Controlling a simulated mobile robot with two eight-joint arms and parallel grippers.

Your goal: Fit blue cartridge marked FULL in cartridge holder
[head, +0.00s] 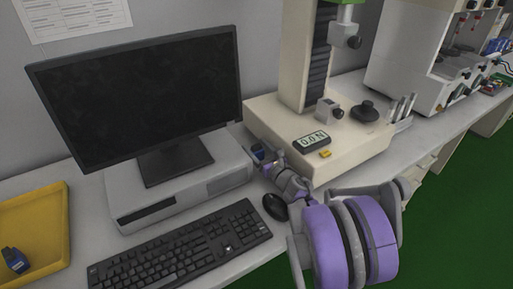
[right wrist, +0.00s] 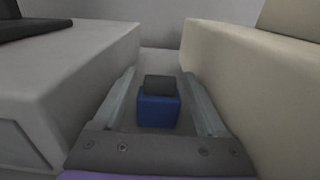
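A blue block with a dark grey top (right wrist: 158,110), which looks like a cartridge, stands in the gap between the computer case and the cream tester base. It also shows as a small dark blue shape in the head view (head: 258,152). My right gripper (head: 265,156) reaches into that gap. In the right wrist view its two fingers (right wrist: 160,100) are open on either side of the block, with space visible on both sides. Another blue cartridge with a dark top (head: 15,260) lies in the yellow tray (head: 62,235). No FULL marking is readable. I cannot make out a cartridge holder. My left gripper is out of view.
The monitor (head: 140,95) stands on the computer case (head: 190,195), left of the gap. The cream tester base (head: 345,160) closes it on the right. The keyboard (head: 180,250) and black mouse (head: 275,207) lie in front. A small yellow piece (head: 325,154) is on the tester base.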

